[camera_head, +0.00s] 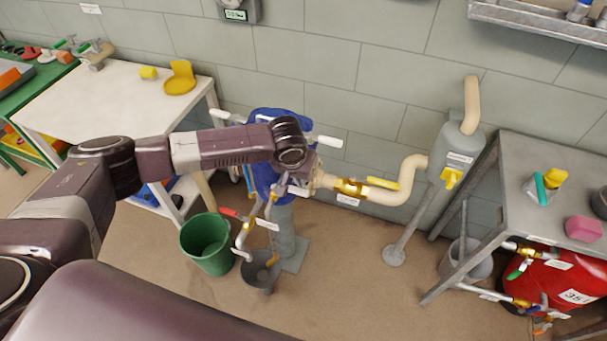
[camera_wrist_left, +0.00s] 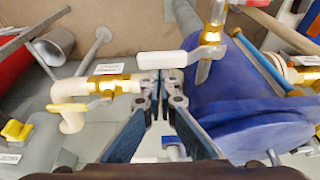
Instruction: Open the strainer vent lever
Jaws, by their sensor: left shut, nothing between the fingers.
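The blue strainer body (camera_head: 262,178) stands mid-picture in the head view, partly hidden by my left arm. It fills the right of the left wrist view (camera_wrist_left: 240,100). A white lever (camera_wrist_left: 168,60) on a brass valve (camera_wrist_left: 213,40) lies sideways just beyond my left fingertips; I cannot tell whether they touch it. No readable label confirms that it is the vent lever. My left gripper (camera_wrist_left: 160,78) is shut and empty. In the head view it is largely hidden beneath the wrist, beside the strainer. My right gripper is not in view.
A pipe with a yellow lever (camera_head: 384,183) runs right to a grey vessel (camera_head: 460,150). A red lever (camera_head: 231,213) sits above a green bucket (camera_head: 207,245) and grey bucket (camera_head: 262,272). A white table (camera_head: 120,95) stands left, a grey bench (camera_head: 540,155) right.

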